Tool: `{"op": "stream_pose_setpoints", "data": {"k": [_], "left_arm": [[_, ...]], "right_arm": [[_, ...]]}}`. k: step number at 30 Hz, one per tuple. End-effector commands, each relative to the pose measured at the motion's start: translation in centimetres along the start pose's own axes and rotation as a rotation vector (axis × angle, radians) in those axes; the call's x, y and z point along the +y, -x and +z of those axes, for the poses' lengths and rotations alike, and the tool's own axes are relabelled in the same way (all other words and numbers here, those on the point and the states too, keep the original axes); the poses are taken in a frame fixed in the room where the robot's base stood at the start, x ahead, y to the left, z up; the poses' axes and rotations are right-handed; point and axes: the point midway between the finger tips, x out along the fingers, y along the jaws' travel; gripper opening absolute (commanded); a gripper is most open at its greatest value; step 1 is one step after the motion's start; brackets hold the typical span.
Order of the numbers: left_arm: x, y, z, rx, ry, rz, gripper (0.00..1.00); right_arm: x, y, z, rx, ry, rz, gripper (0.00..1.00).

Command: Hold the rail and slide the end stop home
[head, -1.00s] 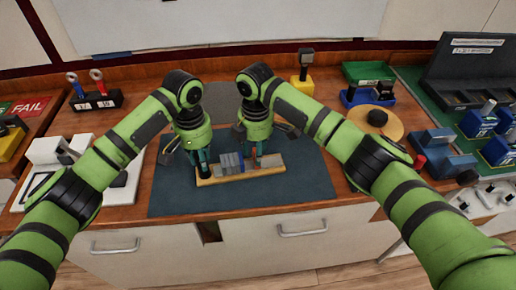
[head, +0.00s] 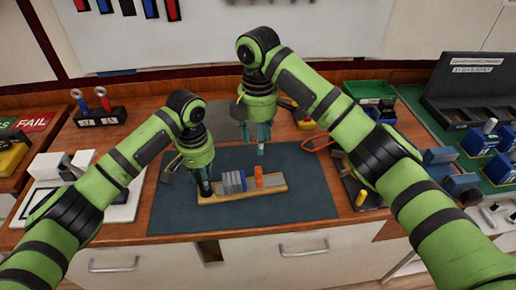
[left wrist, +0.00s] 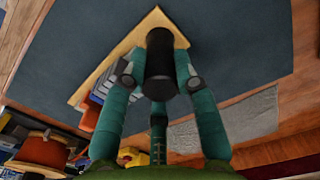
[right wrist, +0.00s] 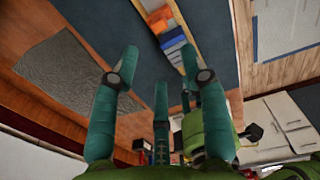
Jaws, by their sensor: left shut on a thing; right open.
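The rail (head: 272,186) lies on a pale wooden base on the dark mat. Several grey breakers (head: 233,182) stand on its left half, with a blue edge at their right. The orange end stop (head: 259,177) stands upright right of them; it also shows in the right wrist view (right wrist: 154,20). I cannot tell whether it touches the breakers. My left gripper (head: 204,189) is shut on a black cylindrical handle (left wrist: 160,62) at the base's left end. My right gripper (head: 262,147) is open and empty, raised above and behind the end stop.
The dark mat (head: 300,170) is clear around the base. A green bin (head: 368,91) stands at the back right. A stand with tools (head: 98,116) is at the back left. A white tray (head: 125,195) lies left of the mat.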

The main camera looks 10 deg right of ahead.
Motion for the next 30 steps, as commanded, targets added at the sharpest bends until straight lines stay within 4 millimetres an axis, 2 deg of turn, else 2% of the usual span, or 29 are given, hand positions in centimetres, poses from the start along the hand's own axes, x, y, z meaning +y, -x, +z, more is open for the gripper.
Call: {"op": "stream_pose_setpoints", "data": {"k": [4,13,19,24,30], "left_arm": [[0.0,0.1,-0.1,0.002,0.0,0.001,0.0],[0.0,0.1,0.0,0.002,0.0,0.0,0.0],[0.0,0.1,0.0,0.002,0.0,0.0,0.0],[0.0,0.1,0.0,0.002,0.0,0.0,0.0],[0.0,0.1,0.0,0.001,0.0,0.0,0.0]], "right_arm": [[0.0,0.6,0.0,0.0,0.0,-0.001,0.45],[0.0,0.5,0.3,0.016,-0.002,-0.003,0.45],[0.0,0.0,3.1,0.211,-0.006,-0.019,0.45],[0.0,0.3,4.9,0.358,-0.007,-0.005,0.45],[-0.1,-1.1,4.5,0.394,-0.004,0.0,0.45]]}}
